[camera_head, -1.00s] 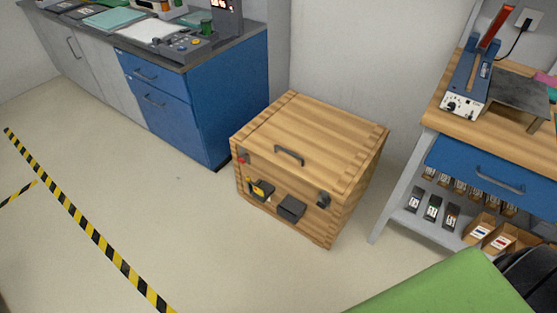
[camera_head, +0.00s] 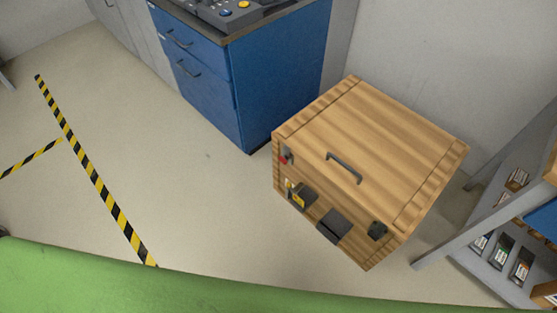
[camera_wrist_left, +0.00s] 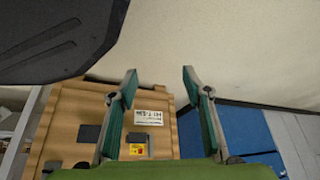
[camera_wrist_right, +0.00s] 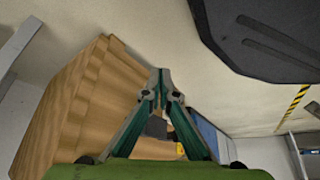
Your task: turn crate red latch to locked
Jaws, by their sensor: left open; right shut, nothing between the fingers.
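The wooden crate (camera_head: 385,140) stands on the floor at the right of the head view, lid down, with a dark handle on top. Its red latch (camera_head: 286,155) is a small red piece at the upper left of the front face; its setting is too small to tell. The crate also shows in the left wrist view (camera_wrist_left: 60,110) and the right wrist view (camera_wrist_right: 85,100). My left gripper (camera_wrist_left: 160,70) is open and empty, apart from the crate front. My right gripper (camera_wrist_right: 160,72) is shut and empty, in front of the crate. Neither gripper shows in the head view.
A yellow-and-black part (camera_head: 300,193), a dark block (camera_head: 333,226) and a dark latch (camera_head: 377,230) are on the crate front. A blue cabinet (camera_head: 250,85) stands left of it, a shelved bench (camera_head: 500,210) right. Floor in front is clear, with striped tape (camera_head: 95,175).

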